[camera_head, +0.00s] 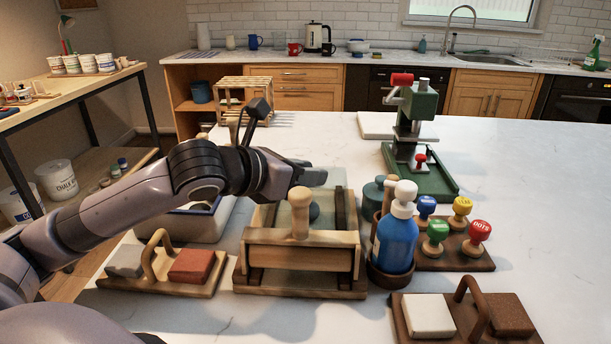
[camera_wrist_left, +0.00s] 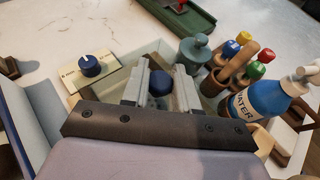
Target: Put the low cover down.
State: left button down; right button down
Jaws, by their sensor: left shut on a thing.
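The low cover seems to be a pale, see-through panel (camera_head: 335,185) with a dark blue round knob (camera_head: 314,211). In the head view it is at the back of a wooden frame stand (camera_head: 300,237), partly behind my left gripper (camera_head: 312,190). In the left wrist view, the fingers of my left gripper (camera_wrist_left: 160,88) are closed around the blue knob (camera_wrist_left: 159,82). Pale greenish panel shows around the fingers. I cannot tell whether the cover touches the stand. My right gripper is not in view.
A blue water bottle (camera_head: 396,240) in a brown holder stands close right of the stand. Stamps (camera_head: 435,235) sit on a wooden tray behind it. A tool block (camera_head: 165,285) is at front left. A green press (camera_head: 420,130) stands farther back.

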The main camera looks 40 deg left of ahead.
pick_arm(q)
jog(key=c, duration=0.9)
grip_release()
jog(key=shift+o, duration=0.2)
jog(key=shift+r, duration=0.1)
